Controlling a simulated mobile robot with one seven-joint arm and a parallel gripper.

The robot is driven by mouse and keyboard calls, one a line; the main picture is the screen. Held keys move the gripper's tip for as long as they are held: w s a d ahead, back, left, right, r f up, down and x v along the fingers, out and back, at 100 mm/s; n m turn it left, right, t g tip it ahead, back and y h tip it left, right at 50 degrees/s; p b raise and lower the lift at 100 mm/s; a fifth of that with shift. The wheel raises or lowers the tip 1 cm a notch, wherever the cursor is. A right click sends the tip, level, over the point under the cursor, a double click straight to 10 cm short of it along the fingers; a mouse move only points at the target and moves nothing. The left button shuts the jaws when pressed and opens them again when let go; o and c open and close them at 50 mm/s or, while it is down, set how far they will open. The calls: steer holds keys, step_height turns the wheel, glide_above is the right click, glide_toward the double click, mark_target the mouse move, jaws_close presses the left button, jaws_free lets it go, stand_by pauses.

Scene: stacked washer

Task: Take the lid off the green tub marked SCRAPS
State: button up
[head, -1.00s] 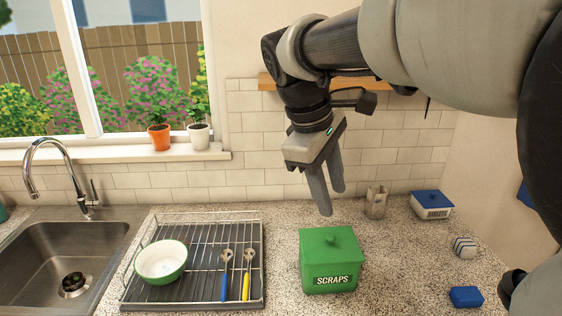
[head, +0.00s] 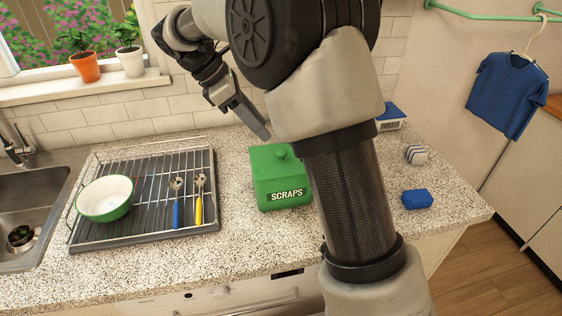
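The green tub (head: 285,197) marked SCRAPS stands on the speckled counter in the head view, right of the dish rack. My arm hides part of the tub's right side. My gripper (head: 264,134) is above and behind the tub in the picture, its fingers angled down to the right. The fingertips appear apart from the knob. The fingers overlap from this side, so the gap between them does not show. Nothing is seen held.
A wire dish rack (head: 75,238) holds a green-and-white bowl (head: 105,198) and two spoons with blue (head: 176,214) and yellow (head: 199,210) handles. Right of my arm are a blue-lidded box (head: 390,122), a striped block (head: 416,155) and a blue block (head: 417,199).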

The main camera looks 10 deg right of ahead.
mark_target(277, 147)
steer(key=x, duration=0.3)
steer(key=shift+d+f, duration=0.15)
steer(key=shift+f, duration=0.05)
steer(key=shift+b+x, duration=0.45)
steer(key=shift+x, duration=2.2)
steer(key=shift+s+f, duration=0.1)
steer(key=shift+s, duration=0.05)
steer(key=shift+c, duration=0.4)
jaws_close()
